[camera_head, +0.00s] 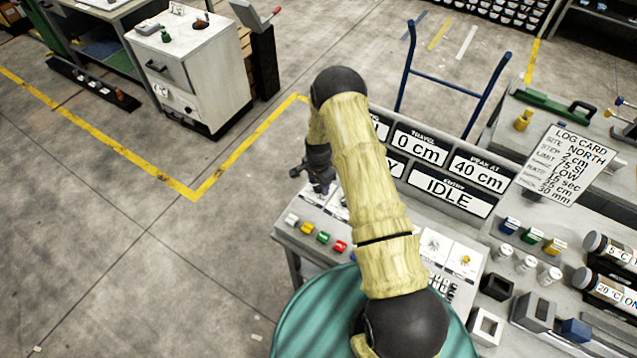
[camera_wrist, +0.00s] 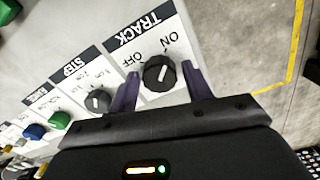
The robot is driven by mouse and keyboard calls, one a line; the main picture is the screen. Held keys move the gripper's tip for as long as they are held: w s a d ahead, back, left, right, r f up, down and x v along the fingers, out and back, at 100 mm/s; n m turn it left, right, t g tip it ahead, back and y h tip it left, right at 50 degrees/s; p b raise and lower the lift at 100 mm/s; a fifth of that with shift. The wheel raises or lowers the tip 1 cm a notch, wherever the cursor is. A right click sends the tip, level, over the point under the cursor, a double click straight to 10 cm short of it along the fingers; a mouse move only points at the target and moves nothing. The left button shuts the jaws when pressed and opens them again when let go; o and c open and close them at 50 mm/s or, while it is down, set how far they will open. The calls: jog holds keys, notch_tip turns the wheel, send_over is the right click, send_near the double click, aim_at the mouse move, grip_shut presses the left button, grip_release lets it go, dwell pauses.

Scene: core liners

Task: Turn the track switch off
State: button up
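The track switch (camera_wrist: 158,74) is a black rotary knob on a white panel, under a black TRACK label with ON and OFF marks, in the wrist view. Its pale pointer mark is too small to tell which mark it points at. My gripper (camera_wrist: 160,80) is open, with one dark finger on each side of the knob and a small gap showing at both sides. I cannot tell how deep the fingertips reach. In the head view my gripper (camera_head: 318,172) is over the left end of the control console, and my arm hides part of the panel there.
In the head view a display board (camera_head: 440,177) reading IDLE stands behind the console. A log card (camera_head: 570,165) is at right.

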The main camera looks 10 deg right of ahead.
jog(key=c, duration=0.7)
jog(key=shift+c, duration=0.2)
jog(key=shift+n+b, duration=0.4)
jog(key=shift+b, duration=0.25)
jog(key=n+b, duration=0.2)
jog(key=b, duration=0.1)
jog(key=shift+f+n, duration=0.15)
jog(key=shift+n, duration=0.25)
jog(key=n+b, duration=0.2)
jog(key=n, duration=0.1)
jog(key=shift+n+b, duration=0.3)
jog(key=shift+b, duration=0.1)
jog(key=n+b, duration=0.3)
jog(key=n, duration=0.4)
jog(key=n+b, duration=0.1)
jog(key=n, duration=0.2)
jog(key=shift+r+n+b, duration=0.25)
jog(key=shift+n+b, duration=0.1)
jog(key=shift+n, duration=0.05)
